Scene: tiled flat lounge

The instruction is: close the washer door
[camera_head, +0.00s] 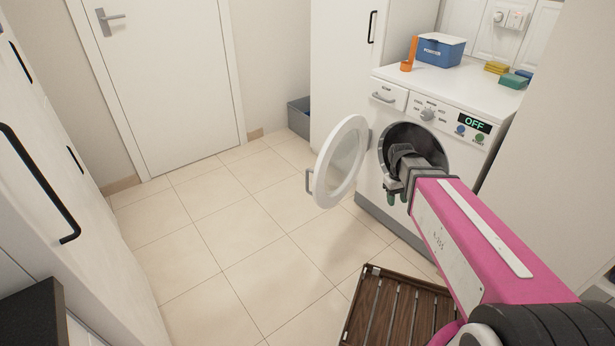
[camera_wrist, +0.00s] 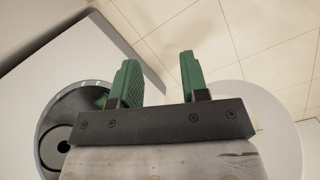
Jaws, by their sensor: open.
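The white washer (camera_head: 405,205) stands at the right, its front facing the room. Its round door (camera_head: 341,162) is swung wide open to the left and shows a glass pane and a small handle at its free edge. The dark drum opening (camera_head: 432,150) is exposed. My gripper (camera_head: 397,195) is in front of the opening, to the right of the open door, with green fingers. In the wrist view the fingers (camera_wrist: 158,78) are apart with nothing between them. There the drum opening (camera_wrist: 75,110) is at the left and the door (camera_wrist: 285,130) at the right, partly hidden by my gripper.
A wooden slatted rack (camera_head: 395,312) lies on the floor below my arm. A blue box (camera_head: 440,50), an orange item (camera_head: 411,52) and sponges (camera_head: 497,67) sit on the washer. White cabinets (camera_head: 50,180) line the left. The tiled floor (camera_head: 230,230) left of the door is clear.

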